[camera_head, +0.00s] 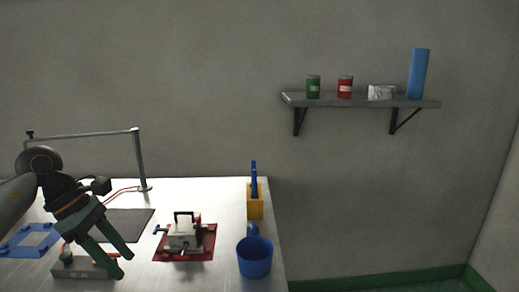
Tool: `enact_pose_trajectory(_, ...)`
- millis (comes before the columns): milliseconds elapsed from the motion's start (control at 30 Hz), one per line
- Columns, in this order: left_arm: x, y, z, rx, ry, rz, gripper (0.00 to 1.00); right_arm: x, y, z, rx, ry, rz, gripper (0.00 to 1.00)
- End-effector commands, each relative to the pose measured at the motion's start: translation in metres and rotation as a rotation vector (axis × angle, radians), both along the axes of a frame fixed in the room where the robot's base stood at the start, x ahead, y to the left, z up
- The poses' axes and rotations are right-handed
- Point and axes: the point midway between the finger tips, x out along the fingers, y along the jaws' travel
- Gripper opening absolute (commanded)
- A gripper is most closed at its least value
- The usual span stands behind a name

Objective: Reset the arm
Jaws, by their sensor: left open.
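My left gripper (122,264) comes in from the left on its grey and black arm. Its two green fingers are apart and point down and to the right over the left part of the white table (215,212). Nothing shows between the fingers. A grey box with a green knob (82,268) is behind or below the fingers and partly covered by them. My right gripper is not in view.
A clamp-like device (181,236) sits on a red mat (207,246). A blue cup (254,258) and a yellow holder (255,206) stand near the table's right edge. A metal post (139,165) rises behind the arm. A wall shelf (360,101) holds containers.

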Motion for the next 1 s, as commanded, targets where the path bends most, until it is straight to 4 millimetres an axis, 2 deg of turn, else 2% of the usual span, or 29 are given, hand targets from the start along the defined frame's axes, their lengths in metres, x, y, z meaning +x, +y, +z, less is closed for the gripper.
enact_pose_trajectory(33, -0.003, -0.025, -0.013, -0.076, 0.03, -0.008, 0.47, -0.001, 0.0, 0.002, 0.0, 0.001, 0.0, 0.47)
enact_pose_trajectory(233, -0.013, -0.106, -0.034, -0.411, 0.141, 0.045, 0.47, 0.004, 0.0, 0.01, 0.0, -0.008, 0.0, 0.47)
enact_pose_trajectory(400, -0.028, -0.174, -0.034, -0.789, 0.344, 0.189, 0.47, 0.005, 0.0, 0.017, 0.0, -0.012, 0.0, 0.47)
enact_pose_trajectory(500, -0.032, -0.2, -0.027, -1.034, 0.52, 0.339, 0.47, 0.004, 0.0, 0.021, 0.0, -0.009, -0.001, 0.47)
enact_pose_trajectory(633, -0.026, -0.21, -0.024, -1.328, 0.784, 0.594, 0.47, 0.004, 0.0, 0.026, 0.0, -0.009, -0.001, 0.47)
enact_pose_trajectory(767, -0.014, -0.197, -0.041, -1.579, 1.077, 0.907, 0.47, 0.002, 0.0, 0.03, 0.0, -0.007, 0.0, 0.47)
enact_pose_trajectory(867, -0.009, -0.176, -0.074, -1.738, 1.312, 1.191, 0.47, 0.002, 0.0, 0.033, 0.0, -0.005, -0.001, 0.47)
enact_pose_trajectory(967, -0.015, -0.152, -0.123, -1.857, 1.55, 1.511, 0.47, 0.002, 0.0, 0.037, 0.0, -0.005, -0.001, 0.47)
enact_pose_trajectory(1000, -0.022, -0.142, -0.146, -1.895, 1.643, 1.648, 0.47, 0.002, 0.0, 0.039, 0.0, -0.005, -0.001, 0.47)
